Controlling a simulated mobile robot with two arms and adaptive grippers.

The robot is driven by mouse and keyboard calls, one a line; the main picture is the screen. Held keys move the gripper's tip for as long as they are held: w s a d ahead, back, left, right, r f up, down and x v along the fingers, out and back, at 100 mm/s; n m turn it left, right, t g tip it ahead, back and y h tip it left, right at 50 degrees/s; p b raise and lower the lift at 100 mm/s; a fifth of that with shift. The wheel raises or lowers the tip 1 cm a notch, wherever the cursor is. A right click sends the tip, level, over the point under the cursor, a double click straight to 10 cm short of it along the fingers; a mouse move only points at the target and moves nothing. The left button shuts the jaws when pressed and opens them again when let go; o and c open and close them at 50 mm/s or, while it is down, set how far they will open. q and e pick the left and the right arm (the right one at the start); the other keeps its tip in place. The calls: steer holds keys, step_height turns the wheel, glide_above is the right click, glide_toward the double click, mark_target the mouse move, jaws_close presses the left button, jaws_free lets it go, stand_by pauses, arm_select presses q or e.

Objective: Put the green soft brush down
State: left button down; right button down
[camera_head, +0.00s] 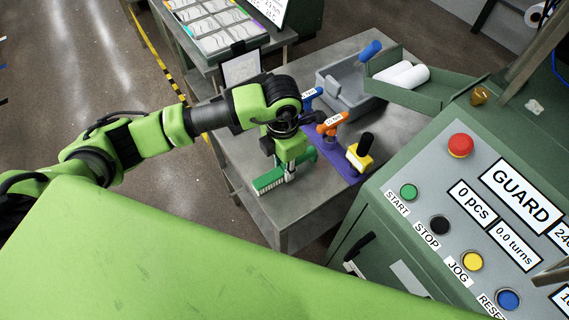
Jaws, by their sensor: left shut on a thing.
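The green soft brush (270,181) has a green back and pale bristles. It is at the front left part of the grey metal table (277,211), low over or touching the top; I cannot tell which. My left gripper (291,171) points down at the brush and is shut on it. The gripper's wrist hides part of the brush and its handle. My right gripper is not in view.
A purple mat (349,174) beside the brush carries an orange-handled tool (333,122) and a yellow block with a black knob (361,153). A grey bin (350,95) stands behind. The machine's control panel (440,205) rises at the right. The table's front corner is bare.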

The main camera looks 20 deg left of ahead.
arm_select(q)
steer(key=shift+f, duration=0.2)
steer(key=shift+f, duration=0.1)
steer(key=shift+f+b, duration=0.15)
steer(key=shift+b, duration=0.15)
steer(key=c, duration=1.8)
jaws_free()
